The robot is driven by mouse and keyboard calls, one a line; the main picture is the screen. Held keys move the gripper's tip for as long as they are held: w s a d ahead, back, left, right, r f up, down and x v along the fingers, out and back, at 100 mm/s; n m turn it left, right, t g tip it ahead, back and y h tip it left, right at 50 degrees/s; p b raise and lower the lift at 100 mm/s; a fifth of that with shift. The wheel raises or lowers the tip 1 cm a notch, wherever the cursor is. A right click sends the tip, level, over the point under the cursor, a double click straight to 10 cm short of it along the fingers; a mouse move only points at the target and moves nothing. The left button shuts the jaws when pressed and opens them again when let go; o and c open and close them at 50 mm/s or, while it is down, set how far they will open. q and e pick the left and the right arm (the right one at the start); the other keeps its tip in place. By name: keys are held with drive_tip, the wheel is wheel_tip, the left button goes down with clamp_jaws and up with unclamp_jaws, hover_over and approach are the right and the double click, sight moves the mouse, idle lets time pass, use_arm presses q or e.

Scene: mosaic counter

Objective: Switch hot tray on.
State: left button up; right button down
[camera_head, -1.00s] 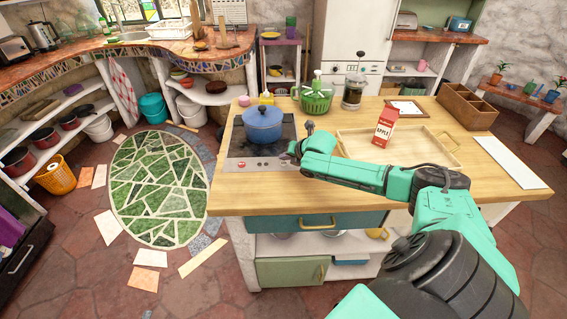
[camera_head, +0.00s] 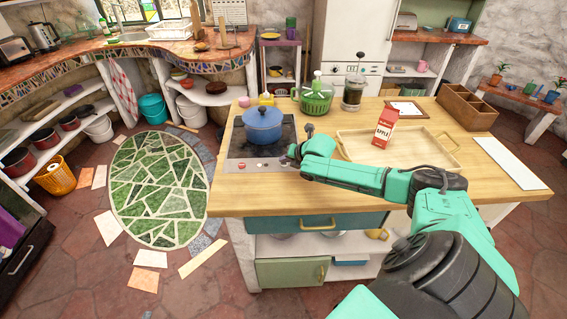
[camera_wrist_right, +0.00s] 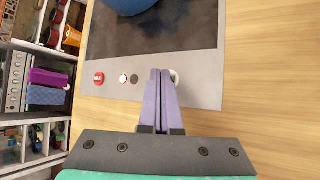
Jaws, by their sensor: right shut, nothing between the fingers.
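The hot tray (camera_head: 235,150) is a flat unit with a dark top and a silver front strip, on the wooden island. A blue lidded pot (camera_head: 263,126) stands on it. In the head view the right gripper (camera_head: 292,151) is at the tray's right front corner. My left gripper is out of view.
A wooden tray (camera_head: 352,152) with a red and white carton (camera_head: 385,128) is right of my wrist. A divided wooden box (camera_head: 467,107) is at the back right. The front counter edge is clear.

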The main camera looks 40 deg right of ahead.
sight(285, 166)
drive_tip(key=shift+r, duration=0.45)
drive_tip(key=shift+r+p, duration=0.1)
drive_tip(key=shift+p, duration=0.2)
wheel_tip(285, 166, up, 6)
drive_tip(key=p, duration=0.5)
drive_tip(key=shift+p, duration=0.35)
